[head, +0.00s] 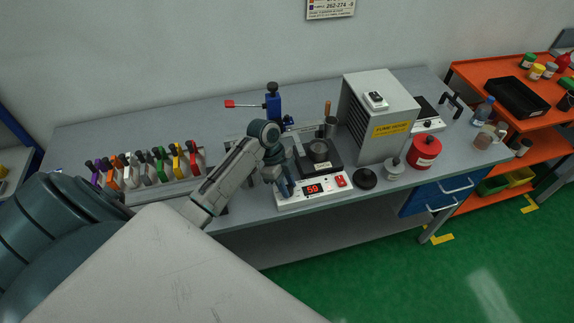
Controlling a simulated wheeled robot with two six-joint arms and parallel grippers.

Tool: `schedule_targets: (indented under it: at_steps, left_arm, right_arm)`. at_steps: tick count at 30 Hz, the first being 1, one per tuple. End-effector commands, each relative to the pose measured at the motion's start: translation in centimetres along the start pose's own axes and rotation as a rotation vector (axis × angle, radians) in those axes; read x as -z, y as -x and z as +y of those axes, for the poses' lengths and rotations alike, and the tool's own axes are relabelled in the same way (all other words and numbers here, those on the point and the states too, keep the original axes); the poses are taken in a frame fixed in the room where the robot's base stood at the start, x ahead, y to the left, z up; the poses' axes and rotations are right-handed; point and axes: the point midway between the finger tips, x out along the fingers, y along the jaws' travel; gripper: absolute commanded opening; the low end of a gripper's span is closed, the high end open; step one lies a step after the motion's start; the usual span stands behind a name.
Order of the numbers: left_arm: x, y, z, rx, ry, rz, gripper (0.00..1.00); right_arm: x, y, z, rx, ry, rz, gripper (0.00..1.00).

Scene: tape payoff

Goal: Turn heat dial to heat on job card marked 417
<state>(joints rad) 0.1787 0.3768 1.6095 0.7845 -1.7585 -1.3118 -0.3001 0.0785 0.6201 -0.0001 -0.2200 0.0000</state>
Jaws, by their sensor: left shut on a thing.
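The heater (298,204) is a low white unit on the bench with a red lit display (312,189) that seems to read 59. A red switch (341,181) sits right of the display. My left gripper (287,190) reaches down to the left end of the heater's front panel and is shut on the heat dial, which its fingers hide. I cannot make out a job card marked 417. A white printed card (331,8) on the wall is cut off by the top edge. My right gripper is not in view.
A grey box with a yellow label (392,129) stands right of the heater. A black round lid (365,178) and a red can (424,152) are near the bench's front edge. Several coloured-handled tools (162,164) stand in a rack at left. An orange shelf cart (500,72) is at right.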

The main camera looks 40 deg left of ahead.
Motion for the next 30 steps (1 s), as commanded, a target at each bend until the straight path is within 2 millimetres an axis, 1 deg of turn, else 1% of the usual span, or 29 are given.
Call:
schedule_targets:
  at_steps: [7,19,20,21,23,30]
  left_arm:
    - [-0.05,-0.02,-0.03,-0.018,-0.042,-0.005,0.07]
    - [-0.05,0.01,-0.02,-0.020,-0.046,-0.005,0.07]
    - [-0.05,0.01,-0.01,-0.020,-0.046,-0.005,0.34]
    - [-0.05,0.01,-0.01,-0.020,-0.046,-0.005,0.41]
    - [-0.04,0.01,-0.01,-0.020,-0.046,-0.005,0.52]
    - [-0.02,0.01,-0.02,-0.020,-0.046,-0.004,0.52]
  right_arm:
    - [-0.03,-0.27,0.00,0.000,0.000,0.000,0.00]
    - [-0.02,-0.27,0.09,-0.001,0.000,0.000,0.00]
    - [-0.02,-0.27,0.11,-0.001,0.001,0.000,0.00]
    - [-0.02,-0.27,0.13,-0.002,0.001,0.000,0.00]
    - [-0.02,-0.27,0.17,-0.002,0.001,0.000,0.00]
    - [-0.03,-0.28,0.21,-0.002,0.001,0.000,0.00]
